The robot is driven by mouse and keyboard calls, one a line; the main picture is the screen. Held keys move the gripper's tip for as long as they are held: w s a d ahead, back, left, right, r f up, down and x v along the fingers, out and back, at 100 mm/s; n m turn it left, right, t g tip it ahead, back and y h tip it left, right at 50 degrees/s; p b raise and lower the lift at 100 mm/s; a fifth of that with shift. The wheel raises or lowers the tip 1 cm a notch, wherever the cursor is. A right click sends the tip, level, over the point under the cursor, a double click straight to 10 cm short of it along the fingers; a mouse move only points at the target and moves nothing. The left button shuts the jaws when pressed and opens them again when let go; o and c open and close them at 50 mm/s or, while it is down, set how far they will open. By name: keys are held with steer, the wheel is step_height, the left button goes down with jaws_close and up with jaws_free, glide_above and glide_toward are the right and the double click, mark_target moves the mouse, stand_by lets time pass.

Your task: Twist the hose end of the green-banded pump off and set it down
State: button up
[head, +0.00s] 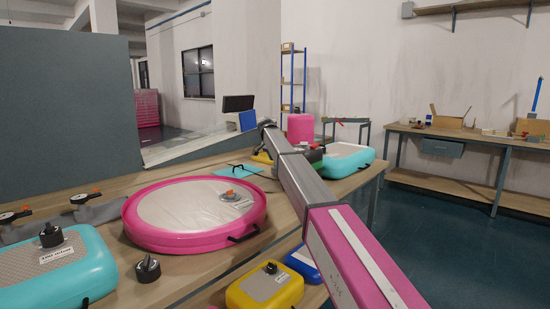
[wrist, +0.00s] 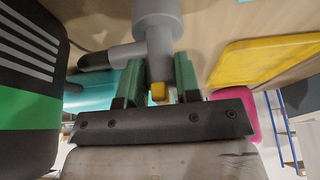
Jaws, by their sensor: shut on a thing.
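The green-banded pump (wrist: 25,122) stands at the left edge of the wrist view, dark with grey stripes and a bright green band; only part of it shows. My gripper (wrist: 158,82) has two green fingers closed on a grey hose end (wrist: 156,48). The hose end has a wide round head, a narrower stem between the fingers and a side branch with a dark hose (wrist: 95,60) running left. A small yellow tip shows between the fingers. I cannot tell whether the hose end is still joined to a valve. In the head view, my arm hides the gripper and most of that spot.
A teal inflatable (head: 347,160) lies beyond my arm. A round pink inflatable (head: 140,232), a teal one (head: 95,262) and a yellow one (head: 240,297) lie on the wooden table. A loose black knob (head: 148,268) sits near the front. A yellow panel (wrist: 262,60) shows in the wrist view.

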steer(key=shift+f, duration=0.55)
steer(key=o, duration=1)
steer(key=shift+r, duration=0.1)
